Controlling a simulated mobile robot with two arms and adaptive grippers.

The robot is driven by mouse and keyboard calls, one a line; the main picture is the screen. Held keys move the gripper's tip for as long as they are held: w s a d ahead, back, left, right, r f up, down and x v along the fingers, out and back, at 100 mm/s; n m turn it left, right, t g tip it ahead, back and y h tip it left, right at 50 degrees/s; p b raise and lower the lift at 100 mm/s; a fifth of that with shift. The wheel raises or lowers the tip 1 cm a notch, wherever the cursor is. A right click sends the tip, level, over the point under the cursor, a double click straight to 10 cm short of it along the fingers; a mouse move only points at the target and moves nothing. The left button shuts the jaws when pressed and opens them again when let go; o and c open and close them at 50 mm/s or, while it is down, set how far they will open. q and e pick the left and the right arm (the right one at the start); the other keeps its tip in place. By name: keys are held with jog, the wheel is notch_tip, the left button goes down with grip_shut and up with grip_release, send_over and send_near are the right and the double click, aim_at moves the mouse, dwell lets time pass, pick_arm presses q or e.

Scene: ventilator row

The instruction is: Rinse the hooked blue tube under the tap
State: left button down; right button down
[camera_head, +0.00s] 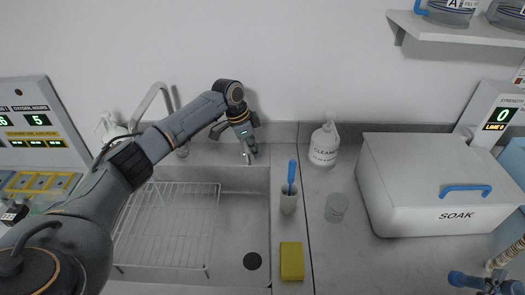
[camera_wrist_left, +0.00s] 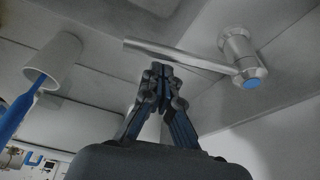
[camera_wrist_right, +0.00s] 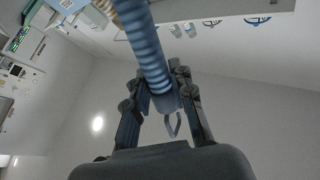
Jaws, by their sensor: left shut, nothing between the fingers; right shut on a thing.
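The corrugated tube (camera_wrist_right: 150,55) is blue near my right gripper (camera_wrist_right: 165,90) and beige further out. A small pale hook-shaped loop (camera_wrist_right: 173,128) shows between the fingers. The right gripper is shut on the tube; in the head view it is at the lower right edge (camera_head: 485,282), with the tube (camera_head: 508,252) standing up from it. My left gripper (camera_wrist_left: 160,72) is shut and empty beside the metal tap lever (camera_wrist_left: 185,57), whose hub has a blue dot; I cannot tell whether they touch. In the head view it is behind the sink (camera_head: 250,150). The tap spout (camera_head: 148,103) is partly hidden by my left arm. No water shows.
The sink (camera_head: 235,235) holds a wire rack (camera_head: 165,225). Right of it are a cup with a blue brush (camera_head: 289,203), a yellow sponge (camera_head: 292,261), a clear beaker (camera_head: 337,208), a cleaner bottle (camera_head: 324,145) and the closed SOAK box (camera_head: 420,170).

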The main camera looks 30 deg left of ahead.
aim_at(247, 154)
jog(key=shift+s+a+r, duration=0.1)
jog(key=shift+s+a, duration=0.05)
jog(key=shift+s, duration=0.1)
pick_arm(q)
jog(key=shift+s+a+r, duration=0.15)
jog(key=shift+s+a, duration=0.25)
jog(key=shift+s, duration=0.05)
pick_arm(e)
jog(key=shift+w, duration=0.1)
jog(key=shift+w+r+p, duration=0.1)
jog(key=shift+r+p, duration=0.4)
jog(key=shift+p, duration=0.05)
pick_arm(q)
jog(key=shift+s+a+r+p, duration=0.15)
jog(key=shift+s+a+p, duration=0.25)
jog(key=shift+a+p, duration=0.05)
pick_arm(e)
jog(key=shift+r, duration=0.45)
pick_arm(q)
jog(key=shift+s+a+p, duration=0.2)
jog(key=shift+a+p, duration=0.1)
pick_arm(e)
jog(key=shift+r, duration=0.3)
pick_arm(q)
jog(key=shift+f, duration=0.2)
pick_arm(e)
jog(key=shift+f, duration=0.15)
